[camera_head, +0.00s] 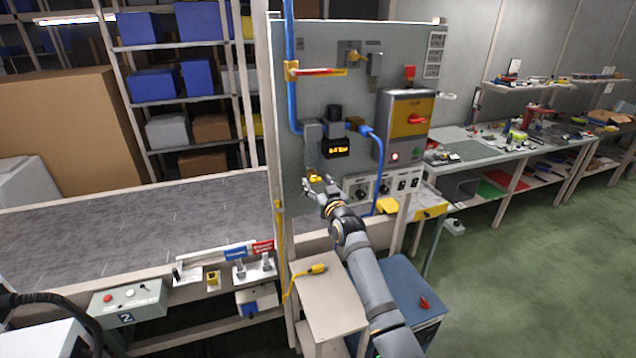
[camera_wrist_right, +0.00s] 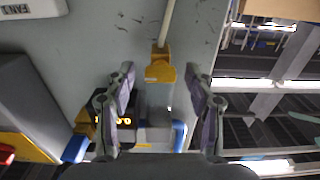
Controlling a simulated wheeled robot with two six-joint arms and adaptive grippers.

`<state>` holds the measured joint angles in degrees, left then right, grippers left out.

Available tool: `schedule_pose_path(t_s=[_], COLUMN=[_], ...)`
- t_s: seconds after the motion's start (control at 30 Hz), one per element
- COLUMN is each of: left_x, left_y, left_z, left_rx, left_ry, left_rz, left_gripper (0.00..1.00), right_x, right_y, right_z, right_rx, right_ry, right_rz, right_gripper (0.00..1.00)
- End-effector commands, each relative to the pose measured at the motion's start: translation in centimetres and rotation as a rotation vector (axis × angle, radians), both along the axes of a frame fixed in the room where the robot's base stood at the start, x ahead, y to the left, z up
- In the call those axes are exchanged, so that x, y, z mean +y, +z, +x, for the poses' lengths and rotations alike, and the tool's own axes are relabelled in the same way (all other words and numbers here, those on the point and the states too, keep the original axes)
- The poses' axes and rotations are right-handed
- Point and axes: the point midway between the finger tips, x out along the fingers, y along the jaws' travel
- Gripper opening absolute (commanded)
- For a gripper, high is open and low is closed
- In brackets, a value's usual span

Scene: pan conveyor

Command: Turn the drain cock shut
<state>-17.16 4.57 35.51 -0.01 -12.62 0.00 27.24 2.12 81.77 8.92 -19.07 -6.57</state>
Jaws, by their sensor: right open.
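The drain cock has a small yellow handle (camera_head: 314,176) low on the grey panel, below the display. In the right wrist view the yellow handle (camera_wrist_right: 160,72) lies between the fingertips, with a pale pipe running from it and a grey body behind it. My right gripper (camera_head: 319,184) is open in front of the panel, close to the handle. In the wrist view its fingers (camera_wrist_right: 159,88) stand apart on both sides of the handle, with visible gaps. I cannot tell the remaining depth to it. My left gripper is not in view.
The panel (camera_head: 290,230) carries a blue pipe with a red-and-yellow lever (camera_head: 318,71), a lit display (camera_head: 336,147), a blue hose (camera_head: 378,165) and a switch box (camera_head: 405,120). A conveyor (camera_head: 130,225) runs left. A small table (camera_head: 325,300) stands below my right arm.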

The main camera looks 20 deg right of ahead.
Motion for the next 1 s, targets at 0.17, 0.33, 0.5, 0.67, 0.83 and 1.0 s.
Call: schedule_pose_path(t_s=[0.17,0.33,0.5,0.67,0.83,1.0], left_x=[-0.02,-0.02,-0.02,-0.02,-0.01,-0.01], left_y=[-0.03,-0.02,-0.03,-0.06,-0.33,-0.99], left_z=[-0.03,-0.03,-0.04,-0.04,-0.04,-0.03], left_rx=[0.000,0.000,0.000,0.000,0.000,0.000], left_ry=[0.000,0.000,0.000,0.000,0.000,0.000], left_rz=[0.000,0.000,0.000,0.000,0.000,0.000], left_gripper=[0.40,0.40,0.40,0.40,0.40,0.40], right_x=[0.02,0.01,0.01,0.01,0.01,0.01], right_y=[-0.06,-0.07,-0.07,-0.09,-0.17,-0.32], right_z=[-0.01,-0.03,-0.04,-0.04,-0.04,-0.04], right_rx=[0.001,0.001,0.001,0.001,0.000,-0.002], right_ry=[0.000,0.000,0.000,0.000,0.000,0.001], right_rz=[0.000,0.000,0.000,-0.001,-0.029,-0.108], right_gripper=[0.55,0.32,0.09,0.00,0.00,0.00])
